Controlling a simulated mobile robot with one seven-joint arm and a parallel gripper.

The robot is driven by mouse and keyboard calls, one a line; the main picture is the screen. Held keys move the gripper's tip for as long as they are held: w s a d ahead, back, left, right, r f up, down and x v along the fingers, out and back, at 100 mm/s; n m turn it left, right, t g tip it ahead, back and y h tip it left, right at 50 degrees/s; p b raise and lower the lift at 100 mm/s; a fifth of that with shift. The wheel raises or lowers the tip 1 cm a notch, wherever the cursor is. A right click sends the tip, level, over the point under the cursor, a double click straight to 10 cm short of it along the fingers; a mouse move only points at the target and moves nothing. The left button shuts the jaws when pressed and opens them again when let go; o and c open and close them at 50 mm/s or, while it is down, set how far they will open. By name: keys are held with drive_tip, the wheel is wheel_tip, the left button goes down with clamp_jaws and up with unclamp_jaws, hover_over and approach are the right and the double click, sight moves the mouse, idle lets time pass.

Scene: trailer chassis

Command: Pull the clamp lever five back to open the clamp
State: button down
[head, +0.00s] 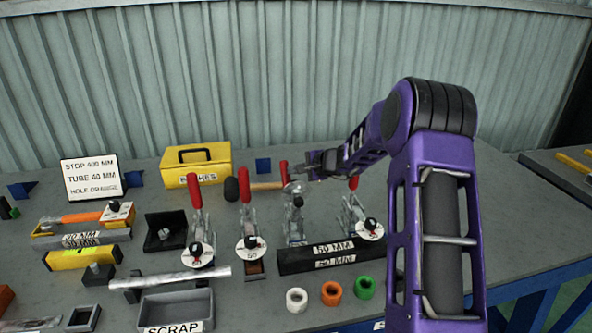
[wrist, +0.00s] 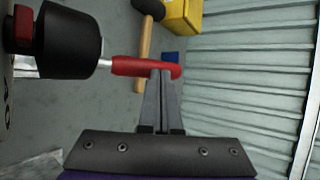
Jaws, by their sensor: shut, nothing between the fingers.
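Several toggle clamps with red levers stand in a row on the bench. The third from the left (head: 295,220) is directly below my gripper. Its red lever (head: 284,168) stands up beside the fingertips. I cannot read which round tag says five. My gripper (head: 297,174) reaches in from the right and is shut. In the wrist view, the closed fingertips (wrist: 160,74) overlap a red lever (wrist: 135,67); whether they touch it I cannot tell. A black cylindrical part (wrist: 60,40) is at the upper left there.
A mallet (head: 258,186) and a yellow box (head: 196,162) lie behind the clamps. A dark 50 MM block (head: 330,257) stands in front, with coloured rings (head: 331,293) nearer the front edge. A fourth clamp (head: 354,214) is close on the right, below my arm.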

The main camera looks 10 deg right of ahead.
drive_tip(key=shift+w+f, duration=0.45)
drive_tip(key=shift+w, duration=0.25)
idle(0.3)
